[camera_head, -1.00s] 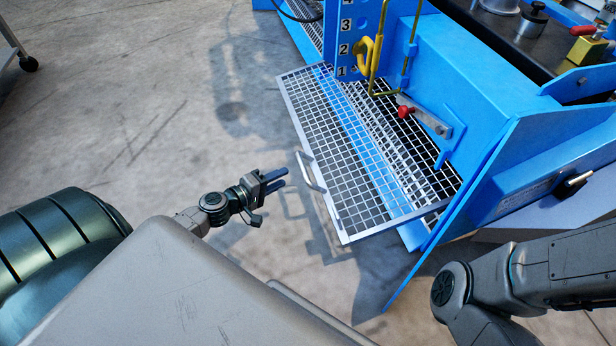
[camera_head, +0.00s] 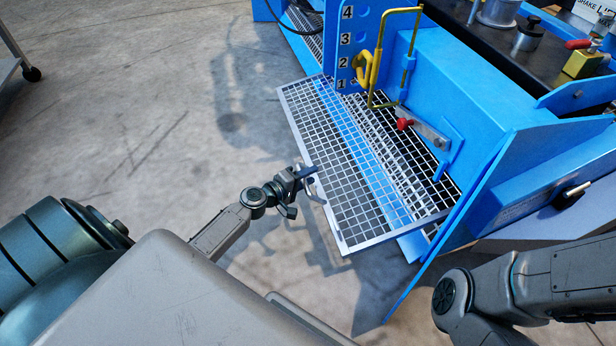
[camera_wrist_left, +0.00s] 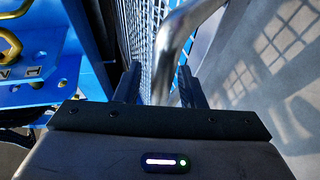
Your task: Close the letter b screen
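A metal grid screen (camera_head: 345,200) in a pale frame sticks out from the low side of the blue machine. No letter b can be read on it. Its bent metal handle (camera_head: 317,188) is on the outer left edge. My left gripper (camera_head: 307,172) is at the handle. In the left wrist view, the two fingers (camera_wrist_left: 160,90) are apart and the handle (camera_wrist_left: 175,45) passes between them, with a visible gap. The screen's mesh (camera_wrist_left: 140,30) stands just beyond. My right arm shows at the lower right; its gripper is out of frame.
The blue machine (camera_head: 450,100) has a post numbered 1 to 4, a yellow latch (camera_head: 362,70) and a red knob (camera_head: 404,124) above the screen. A second grid (camera_head: 305,30) lies farther back. The concrete floor (camera_head: 150,130) on the left is clear. A wheeled cart stands top left.

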